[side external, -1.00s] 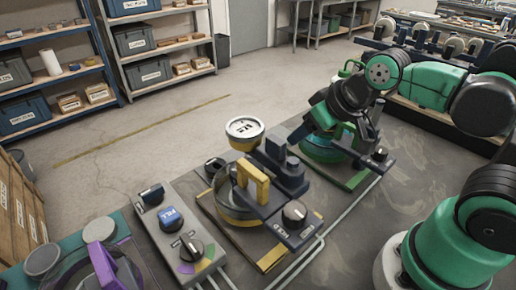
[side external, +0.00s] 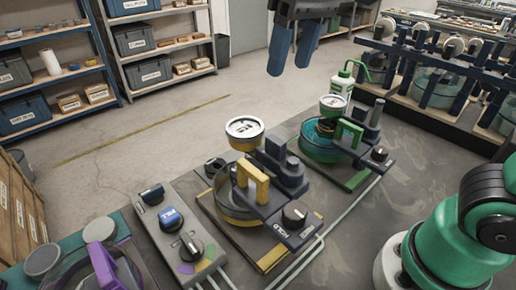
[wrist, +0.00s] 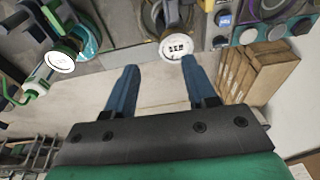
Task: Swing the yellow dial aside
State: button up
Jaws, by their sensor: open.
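The yellow dial (side external: 245,130), a round gauge with a white face and yellow body, sits at the back of the yellow station, behind its dark round vessel. It also shows in the wrist view (wrist: 173,46), just beyond the tip of the right finger. My gripper (side external: 291,58) has two blue fingers pointing down, apart and empty. It hangs high, above and right of the yellow dial in the side view. The yellow handle (side external: 262,181) stands upright over the vessel.
The green station, with its own dial (side external: 333,102) and green handle (side external: 352,132), stands behind and right. A green-topped bottle (side external: 342,78) is near it. A grey control box (side external: 180,232) and a purple handle (side external: 104,268) are at the left. Floor beyond the bench is clear.

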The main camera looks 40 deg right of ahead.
jog(key=a+g, duration=0.2)
jog(key=a, duration=0.1)
send_over(276, 140)
jog(key=shift+h, duration=0.3)
notch_tip(276, 140, down, 4)
jog(key=shift+w+f, duration=0.1)
jog(key=shift+f, duration=3.15)
grip_shut()
